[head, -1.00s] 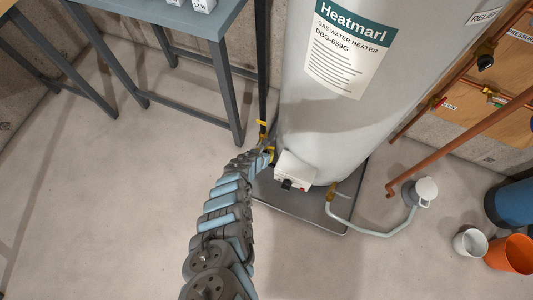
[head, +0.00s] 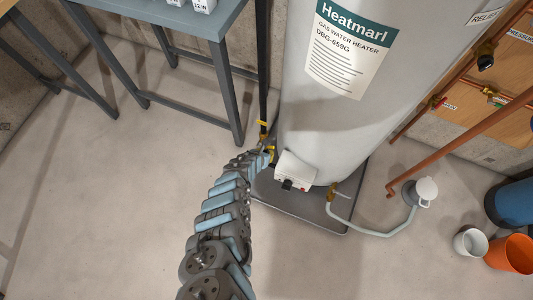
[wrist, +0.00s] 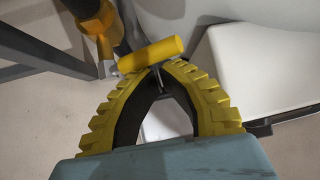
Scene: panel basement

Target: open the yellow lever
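In the wrist view the yellow lever (wrist: 152,54) has a rounded yellow grip lying across the tips of my gripper (wrist: 161,68). The two ribbed yellow fingers arch inward, their tips close together against the grip. They look shut on it, though the grip hides the exact contact. A thin grey piece shows between the fingers. In the head view small yellow parts (head: 262,124) show on the thin dark pipe beside the water heater. My gripper (head: 268,152) is low at the heater's left side, small and partly hidden by my arm.
The white water heater (head: 345,130) stands in a dark drip pan (head: 310,217). A white control box (head: 296,170) is just right of my gripper. A grey table (head: 225,85) stands at the left. Copper pipes (head: 460,135) and buckets (head: 510,253) are at the right. Floor is clear at lower left.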

